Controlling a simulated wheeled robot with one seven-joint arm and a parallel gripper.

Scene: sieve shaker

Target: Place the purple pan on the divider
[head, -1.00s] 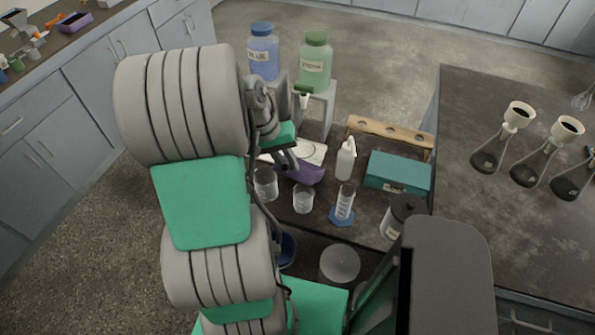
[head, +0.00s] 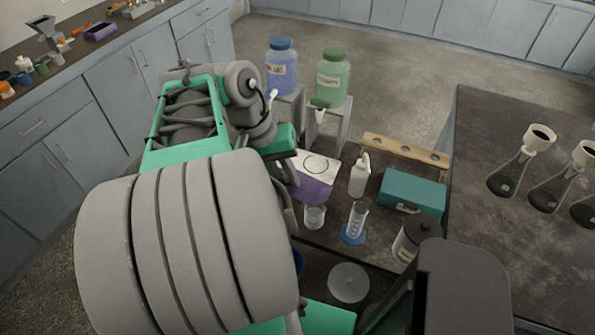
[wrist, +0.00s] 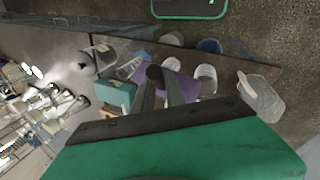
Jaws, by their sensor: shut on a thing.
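The purple pan (head: 313,189) shows in the head view at the front edge of a white board marked with a circle (head: 318,164), above the dark bench. My gripper is shut on it; in the wrist view the dark fingers (wrist: 164,84) are against the purple pan (wrist: 184,88). My arm hides most of the gripper and the pan's left side in the head view. Whether the pan touches the bench I cannot tell. A grey hopper-shaped apparatus (head: 44,30), which may be the divider, stands on the far left counter beside another purple tray (head: 101,31).
Close to the pan stand a beaker (head: 314,217), a cylinder on a blue base (head: 356,222), a white wash bottle (head: 359,175) and a teal box (head: 412,192). Blue-lidded (head: 281,68) and green-lidded (head: 332,75) jars stand behind. Flasks stand on the right bench. Open floor lies left.

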